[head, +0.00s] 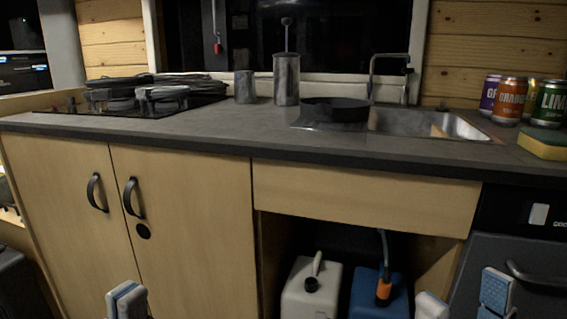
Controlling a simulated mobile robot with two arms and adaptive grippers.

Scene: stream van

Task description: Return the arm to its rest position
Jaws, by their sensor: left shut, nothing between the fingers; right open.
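My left gripper (127,301) shows only its fingertips at the bottom edge, in front of the left cupboard doors. It is shut and holds nothing. My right gripper (464,299) shows at the bottom right, its two fingertips spread apart with nothing between them. It is in front of the cabinet, below counter height, near the dark appliance. Both arms behind the fingertips are out of the picture.
The grey counter (215,125) carries a hob (125,105), two metal vessels, a dark pan (336,109), a sink (425,123), several cans (509,100) and a sponge (541,143). White (308,292) and blue (376,297) containers stand in the open space below.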

